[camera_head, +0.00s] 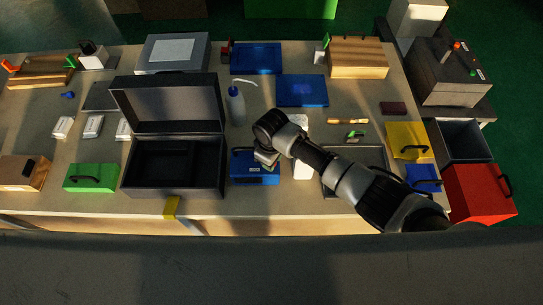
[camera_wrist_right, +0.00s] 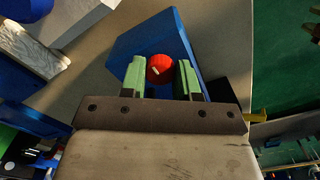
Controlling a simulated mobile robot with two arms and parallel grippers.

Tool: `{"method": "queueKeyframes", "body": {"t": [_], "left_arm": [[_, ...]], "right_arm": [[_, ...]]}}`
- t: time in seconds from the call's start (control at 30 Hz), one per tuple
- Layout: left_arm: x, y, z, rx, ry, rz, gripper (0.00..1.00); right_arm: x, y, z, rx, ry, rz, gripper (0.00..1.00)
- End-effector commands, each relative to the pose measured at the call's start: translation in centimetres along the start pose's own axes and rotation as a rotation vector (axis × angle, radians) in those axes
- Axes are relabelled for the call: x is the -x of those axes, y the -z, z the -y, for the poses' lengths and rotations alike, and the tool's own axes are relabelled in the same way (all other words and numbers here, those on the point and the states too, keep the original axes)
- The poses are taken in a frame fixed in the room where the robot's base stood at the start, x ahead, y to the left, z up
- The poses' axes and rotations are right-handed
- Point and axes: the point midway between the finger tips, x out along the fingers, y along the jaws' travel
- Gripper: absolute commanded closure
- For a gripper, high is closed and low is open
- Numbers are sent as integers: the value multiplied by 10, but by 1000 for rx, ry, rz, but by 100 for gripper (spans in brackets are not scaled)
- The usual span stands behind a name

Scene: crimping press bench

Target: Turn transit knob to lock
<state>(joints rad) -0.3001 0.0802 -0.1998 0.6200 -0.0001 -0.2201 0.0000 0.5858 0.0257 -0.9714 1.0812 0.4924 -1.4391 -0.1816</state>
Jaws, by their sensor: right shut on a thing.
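A red round knob (camera_wrist_right: 159,66) with a short white mark sits on a blue box (camera_wrist_right: 133,57) in the right wrist view. My right gripper (camera_wrist_right: 160,76) has its two green-padded fingers shut on the knob, one on each side. In the head view, my right gripper (camera_head: 265,161) is low over the blue box (camera_head: 254,180) near the front of the bench, and it hides the knob there. The white mark on the knob points slantwise. I cannot read any lock marking. My left gripper is in neither view.
An open black case (camera_head: 176,194) stands just left of the blue box. A squeeze bottle (camera_head: 236,107) stands behind it. A green box (camera_head: 92,178) is farther left. A dark tray (camera_head: 372,157) lies to the right, partly behind my arm. Bare bench shows between things.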

Motion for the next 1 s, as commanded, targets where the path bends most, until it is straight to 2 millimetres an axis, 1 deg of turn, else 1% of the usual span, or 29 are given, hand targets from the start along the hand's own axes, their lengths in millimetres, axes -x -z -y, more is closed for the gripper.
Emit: {"method": "queueKeyframes", "body": {"t": [0.53,0.57,0.7,0.73,1.0], "left_arm": [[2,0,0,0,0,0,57],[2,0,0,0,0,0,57],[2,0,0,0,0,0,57],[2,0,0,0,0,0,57],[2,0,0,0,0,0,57]], "right_arm": [[1,2,0,-23,-1,-4,93],[1,2,0,-23,-1,-4,66],[1,1,0,-22,0,-3,44],[1,1,0,-22,0,-3,43],[1,1,0,-22,0,-1,43]]}}
